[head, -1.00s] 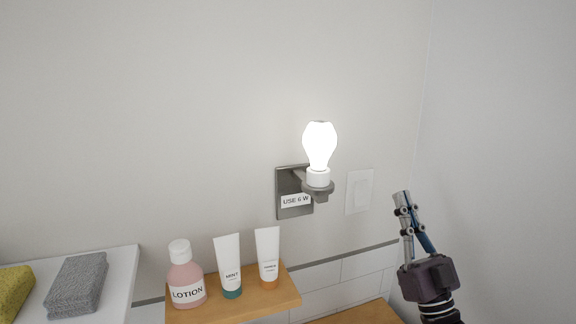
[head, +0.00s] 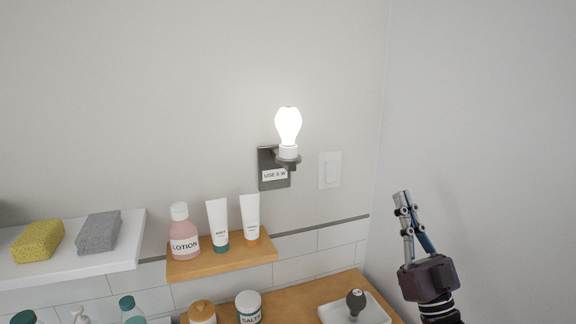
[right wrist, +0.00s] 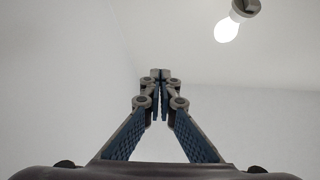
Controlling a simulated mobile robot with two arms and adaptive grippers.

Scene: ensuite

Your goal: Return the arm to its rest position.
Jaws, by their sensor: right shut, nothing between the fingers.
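My right gripper (head: 402,195) is at the right of the head view, pointing up, in front of the bare right-hand wall. Its fingers are shut with nothing between them. My left gripper is not in view.
A wooden shelf (head: 222,262) holds a lotion bottle and two tubes. A wall switch (head: 330,171) is right of the lamp. Below, a wooden counter (head: 290,312) bears jars and a white tray (head: 373,314).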

